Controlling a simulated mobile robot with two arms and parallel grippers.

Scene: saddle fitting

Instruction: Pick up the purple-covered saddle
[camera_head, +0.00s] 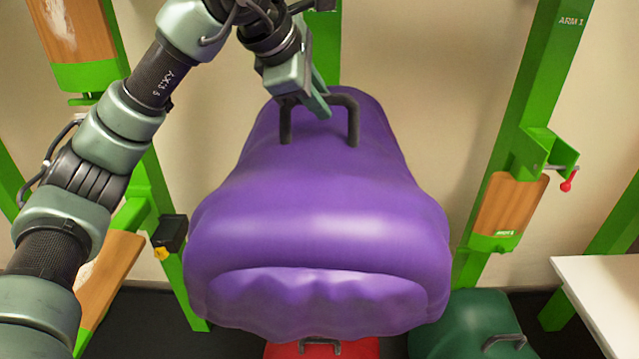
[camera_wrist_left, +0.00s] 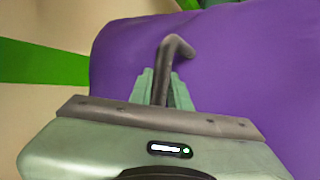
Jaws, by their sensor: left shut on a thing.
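The purple-covered saddle (camera_head: 320,215) fills the middle of the head view. It has a dark grey bar handle (camera_head: 351,120) on its top. My left gripper (camera_head: 318,104) is at the handle and shut on it. In the left wrist view the fingers (camera_wrist_left: 163,88) sit on both sides of the handle (camera_wrist_left: 176,50), with the purple cover (camera_wrist_left: 240,60) behind. The saddle's underside is hidden, so I cannot tell what it rests on. My right gripper is not in view.
A red object with a handle (camera_head: 320,348) lies below the saddle. A dark green padded object with a handle (camera_head: 470,325) is at the lower right. Green posts (camera_head: 520,110) with wooden panels stand on both sides. A white table (camera_head: 605,290) is at the right edge.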

